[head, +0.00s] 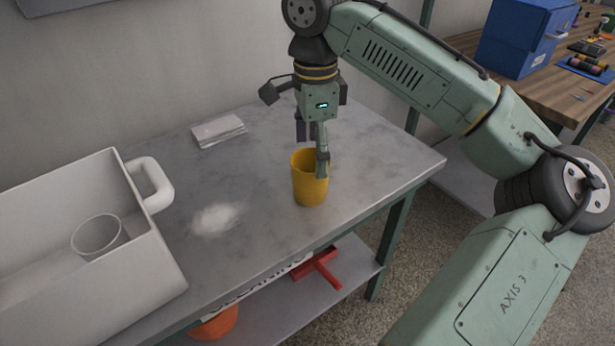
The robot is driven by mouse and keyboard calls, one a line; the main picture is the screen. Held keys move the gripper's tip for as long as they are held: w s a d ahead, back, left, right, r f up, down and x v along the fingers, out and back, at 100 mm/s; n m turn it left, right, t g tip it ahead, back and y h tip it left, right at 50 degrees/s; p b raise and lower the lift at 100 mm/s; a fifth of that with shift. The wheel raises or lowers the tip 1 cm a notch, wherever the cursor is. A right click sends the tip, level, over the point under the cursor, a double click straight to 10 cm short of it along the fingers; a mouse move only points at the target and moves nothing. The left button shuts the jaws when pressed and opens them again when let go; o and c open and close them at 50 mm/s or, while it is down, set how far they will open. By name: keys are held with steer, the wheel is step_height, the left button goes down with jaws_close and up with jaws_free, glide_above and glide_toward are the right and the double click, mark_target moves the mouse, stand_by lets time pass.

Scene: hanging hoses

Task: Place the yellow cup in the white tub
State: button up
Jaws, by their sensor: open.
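The yellow cup (307,188) stands upright on the grey metal table, near its right end. My gripper (312,150) points down at the cup's rim and is open. One finger comes down in front of the cup's right side; the other shows behind, above the rim. I cannot tell whether either finger touches the cup. The white tub (165,262) sits at the left end of the table, with a handle on its right end. A clear or white cup (97,236) stands inside the tub.
A folded white cloth (219,131) lies near the wall. A whitish patch (216,218) marks the table (262,240) between tub and cup. Below, a shelf holds a red object (318,268) and an orange one (214,323). A blue box (522,38) stands on a wooden bench at right.

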mark_target(310, 178)
steer(key=f, duration=0.5)
steer(key=f+p, duration=0.1)
steer(key=f, duration=0.1)
steer(key=shift+w+a+f, duration=0.15)
steer(key=shift+a+f, duration=0.15)
steer(key=shift+c, duration=0.3)
steer(key=c, duration=1.2)
steer(key=shift+c, duration=0.2)
steer(key=shift+r, duration=0.85)
steer(key=shift+s+r+b, duration=0.4)
steer(key=shift+r+b, duration=0.1)
steer(key=shift+r, duration=0.35)
steer(key=s+r+b, duration=0.1)
steer(key=s+b, duration=0.1)
steer(key=s, duration=1.3)
steer(key=shift+s+r, duration=0.15)
steer(key=shift+r, duration=0.15)
